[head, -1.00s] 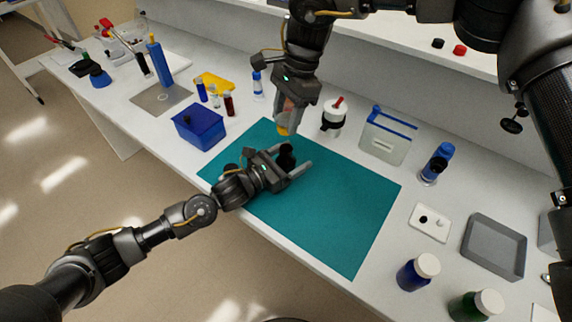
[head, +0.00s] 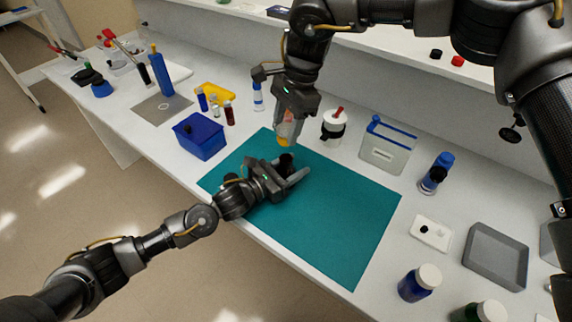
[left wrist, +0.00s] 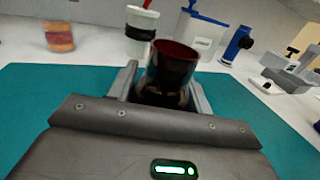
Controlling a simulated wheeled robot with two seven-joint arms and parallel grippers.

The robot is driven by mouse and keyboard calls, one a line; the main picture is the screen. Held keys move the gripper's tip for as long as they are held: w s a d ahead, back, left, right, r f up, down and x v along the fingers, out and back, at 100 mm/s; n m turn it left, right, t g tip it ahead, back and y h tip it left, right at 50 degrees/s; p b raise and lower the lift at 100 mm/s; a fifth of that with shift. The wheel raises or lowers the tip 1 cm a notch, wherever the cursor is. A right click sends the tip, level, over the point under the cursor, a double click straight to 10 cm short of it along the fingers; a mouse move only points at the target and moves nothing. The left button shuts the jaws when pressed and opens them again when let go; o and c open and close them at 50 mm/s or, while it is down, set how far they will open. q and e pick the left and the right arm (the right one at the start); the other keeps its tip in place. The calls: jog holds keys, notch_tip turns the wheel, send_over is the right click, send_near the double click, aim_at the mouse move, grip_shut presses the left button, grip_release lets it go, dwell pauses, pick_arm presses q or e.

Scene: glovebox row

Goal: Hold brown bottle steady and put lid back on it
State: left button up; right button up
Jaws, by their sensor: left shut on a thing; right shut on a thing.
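The brown bottle (head: 286,161) stands on the teal mat, dark and looking upright. The left wrist view shows its round, dark red-brown top (left wrist: 174,62) with no lid on it. My left gripper (head: 298,174) is shut around the bottle, one finger on each side. My right gripper (head: 287,138) points down, above and just behind the bottle. It is shut on a small yellow-orange thing, apparently the lid (head: 283,141), apart from the bottle. The fingers hide most of it. An orange-red banded shape (left wrist: 59,38) shows at upper left in the left wrist view; I cannot tell its outline clearly.
A white cup with a black band (head: 333,126) and a clear blue-edged box (head: 386,148) stand behind the mat. A blue bin (head: 200,138) is left. A blue-capped bottle (head: 435,172) and grey tray (head: 496,254) are right. The mat's right part (head: 345,220) is clear.

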send_over(281, 164)
jog(key=w+d, duration=0.1)
jog(key=shift+w+d+f, duration=0.1)
jog(key=shift+f, duration=2.25)
jog(key=shift+f, duration=0.9)
jog(key=shift+f, duration=0.55)
